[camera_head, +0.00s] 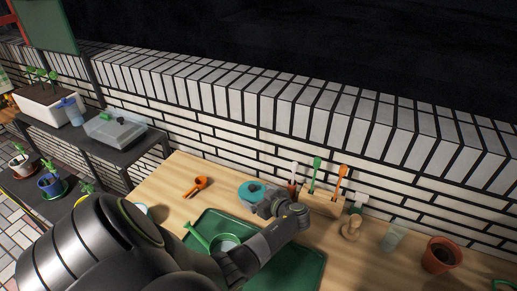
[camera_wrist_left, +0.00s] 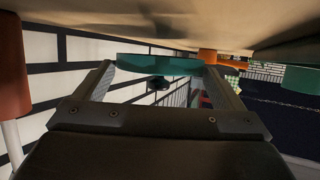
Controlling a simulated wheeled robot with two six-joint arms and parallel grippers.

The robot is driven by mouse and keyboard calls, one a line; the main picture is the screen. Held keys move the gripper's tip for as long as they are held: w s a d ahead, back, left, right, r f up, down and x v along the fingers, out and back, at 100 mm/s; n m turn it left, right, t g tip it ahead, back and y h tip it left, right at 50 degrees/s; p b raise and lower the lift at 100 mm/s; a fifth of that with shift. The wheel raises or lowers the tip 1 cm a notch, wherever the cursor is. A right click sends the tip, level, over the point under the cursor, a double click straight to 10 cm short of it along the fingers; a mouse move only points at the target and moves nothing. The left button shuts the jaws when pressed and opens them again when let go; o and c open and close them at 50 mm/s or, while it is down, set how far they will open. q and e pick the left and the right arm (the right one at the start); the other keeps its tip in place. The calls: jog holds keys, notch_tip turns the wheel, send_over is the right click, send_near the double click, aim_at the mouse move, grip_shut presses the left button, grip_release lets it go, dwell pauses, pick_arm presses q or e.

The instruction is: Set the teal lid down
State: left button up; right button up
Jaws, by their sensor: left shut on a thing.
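The teal lid (camera_head: 250,191) is round and shows over the wooden table behind the green tray. My left gripper (camera_head: 263,203) is at its right side, shut on it. In the left wrist view, which looks upside down, the teal lid (camera_wrist_left: 160,64) sits between the two fingers of my left gripper (camera_wrist_left: 160,78), with a dark knob on its side away from the table. The lid is close to the tabletop (camera_wrist_left: 150,25); I cannot tell whether it touches. My right gripper is not in view.
An orange tool (camera_head: 198,186) lies left of the lid. A wooden rack (camera_head: 318,204) of tools stands right, then a glass (camera_head: 393,237) and a terracotta pot (camera_head: 441,255). Bare table lies around the lid's left.

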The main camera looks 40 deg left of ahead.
pick_arm(q)
jog(key=o, duration=0.6)
jog(key=shift+s+f, duration=0.25)
jog(key=shift+f, duration=0.15)
jog(key=shift+c, duration=0.2)
jog(key=shift+o, duration=0.6)
jog(key=shift+s+f, duration=0.1)
jog(key=shift+w+r+p, duration=0.2)
jog(key=shift+r+p, duration=0.35)
jog(key=shift+p, duration=0.3)
jog(key=shift+d, duration=0.4)
jog(key=b+v, duration=0.2)
jog(key=v, duration=0.8)
jog(key=shift+r, duration=0.15)
jog(key=shift+d+r, duration=0.35)
jog(key=shift+d, duration=0.1)
jog(key=shift+r, duration=0.1)
